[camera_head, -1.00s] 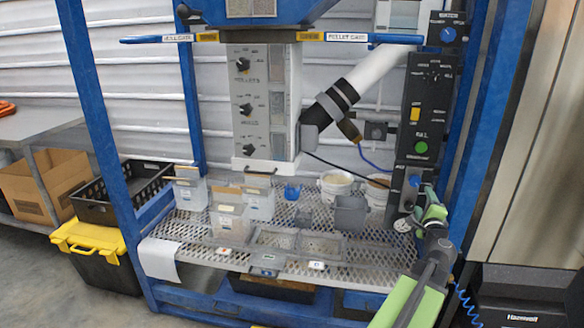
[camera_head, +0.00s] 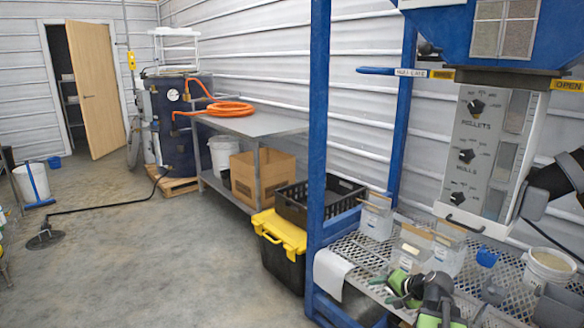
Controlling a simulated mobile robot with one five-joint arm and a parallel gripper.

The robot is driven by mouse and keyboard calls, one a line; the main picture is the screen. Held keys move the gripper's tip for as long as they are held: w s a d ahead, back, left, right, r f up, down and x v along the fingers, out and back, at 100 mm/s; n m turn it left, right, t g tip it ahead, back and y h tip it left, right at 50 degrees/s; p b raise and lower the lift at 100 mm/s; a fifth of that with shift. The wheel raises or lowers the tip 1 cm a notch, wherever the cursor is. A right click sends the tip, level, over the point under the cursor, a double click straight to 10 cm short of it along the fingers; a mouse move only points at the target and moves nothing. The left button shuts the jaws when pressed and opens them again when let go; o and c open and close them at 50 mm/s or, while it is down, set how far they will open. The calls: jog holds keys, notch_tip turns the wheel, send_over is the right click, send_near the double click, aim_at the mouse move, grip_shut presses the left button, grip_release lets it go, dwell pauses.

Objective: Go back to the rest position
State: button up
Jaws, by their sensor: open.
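My gripper (camera_head: 398,287) shows small at the lower right, with green and black parts. It is in front of the front part of the mesh shelf (camera_head: 352,246), below the clear containers. Its jaws are open, and I see nothing held between them. My arm comes up from the bottom edge of the picture and is folded close, so the fingers are only partly clear. I cannot tell whether the gripper touches the shelf.
The blue hopper frame (camera_head: 318,130) carries the control panel (camera_head: 485,150). Clear containers (camera_head: 376,222) and a white bucket (camera_head: 548,268) stand on the shelf. A black and yellow tote (camera_head: 280,240) stands left of it, near a metal table (camera_head: 250,124). The concrete floor at left is largely clear.

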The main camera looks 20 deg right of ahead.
jog(key=s+a+f+n+g, duration=0.1)
jog(key=a+f+n+g, duration=0.2)
jog(key=a, duration=0.8)
jog(key=s+a+f+n+g+h, duration=0.1)
jog(key=s+a+f+n+g, duration=0.2)
jog(key=a, duration=0.8)
jog(key=a+f+n+g, duration=0.1)
jog(key=a+n+g, duration=0.3)
jog(key=a, duration=0.7)
notch_tip(320, 180, up, 23)
jog(key=n+t+p, duration=0.1)
jog(key=p, duration=2.2)
jog(key=shift+s+a+r+h+p, duration=0.2)
jog(key=shift+s+h+p, duration=0.1)
jog(key=shift+s+p, duration=0.1)
